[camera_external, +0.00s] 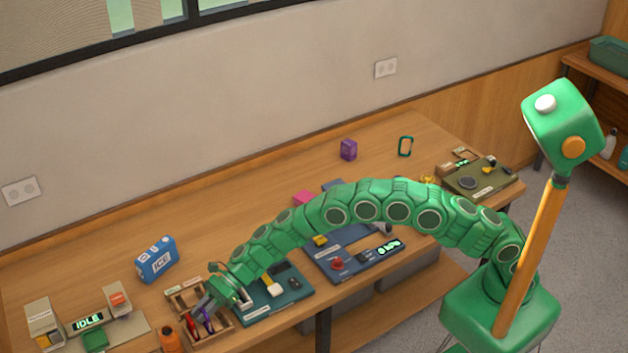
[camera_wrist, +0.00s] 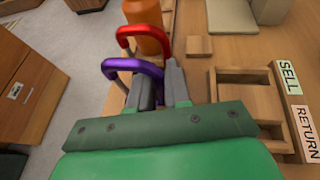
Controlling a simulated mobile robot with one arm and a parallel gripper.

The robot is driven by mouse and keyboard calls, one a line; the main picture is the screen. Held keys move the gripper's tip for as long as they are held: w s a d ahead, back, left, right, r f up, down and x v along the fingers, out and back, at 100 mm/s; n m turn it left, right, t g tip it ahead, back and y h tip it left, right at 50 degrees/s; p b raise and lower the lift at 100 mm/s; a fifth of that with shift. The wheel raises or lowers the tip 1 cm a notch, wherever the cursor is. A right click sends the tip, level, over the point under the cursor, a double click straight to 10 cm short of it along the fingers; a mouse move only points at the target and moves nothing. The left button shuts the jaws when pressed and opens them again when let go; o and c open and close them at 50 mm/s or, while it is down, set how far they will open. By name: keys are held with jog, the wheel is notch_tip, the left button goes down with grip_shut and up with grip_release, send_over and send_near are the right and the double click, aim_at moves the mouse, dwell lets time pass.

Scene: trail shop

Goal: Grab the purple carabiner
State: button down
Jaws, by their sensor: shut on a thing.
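The purple carabiner (camera_wrist: 133,65) is at my gripper's (camera_wrist: 160,76) grey fingers in the wrist view, and the fingers are shut on it. Part of the carabiner is hidden behind the fingers. In the external view my gripper (camera_external: 207,300) is low over the wooden tray at the table's front left, and the purple carabiner (camera_external: 208,321) shows just below it. A red carabiner (camera_wrist: 143,33) stands close beside the purple one, beyond it in the wrist view; it also shows to its left in the external view (camera_external: 191,325).
An orange bottle (camera_external: 170,342) stands just left of the wooden tray (camera_external: 215,341). SELL (camera_wrist: 289,75) and RETURN (camera_wrist: 306,132) labels lie by the tray compartments. A blue ICE box (camera_external: 156,261) stands behind. A teal board (camera_external: 290,302) lies to the right.

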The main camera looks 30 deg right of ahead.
jog(key=shift+r, duration=0.5)
notch_tip(320, 180, up, 3)
jog(key=shift+f, duration=0.2)
jog(key=s+d+r, duration=0.6)
jog(key=d+r, duration=0.3)
jog(key=d, duration=0.3)
jog(key=shift+s+r, duration=0.25)
jog(key=shift+s, duration=0.1)
